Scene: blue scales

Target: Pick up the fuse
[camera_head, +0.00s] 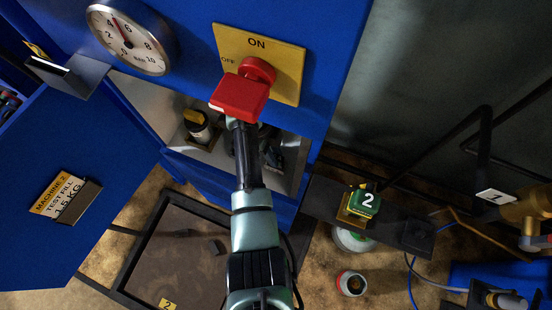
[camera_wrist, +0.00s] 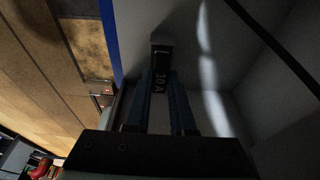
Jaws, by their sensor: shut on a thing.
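The fuse (camera_wrist: 161,62) is a dark upright piece marked "10 A" in the wrist view. My gripper (camera_wrist: 160,95) is shut on it, with one finger along each side. The fuse is inside a pale grey compartment, close to its wall. I cannot tell whether it still touches a holder or the wall. In the head view my gripper (camera_head: 270,155) reaches into the cabinet opening below the red switch, partly hidden by my arm, and the fuse cannot be made out there.
A red switch handle (camera_head: 240,96) on a yellow ON/OFF plate (camera_head: 287,62) hangs just above my arm. The blue door (camera_head: 100,205) is open at left. A green block marked 2 (camera_head: 365,202) sits at right.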

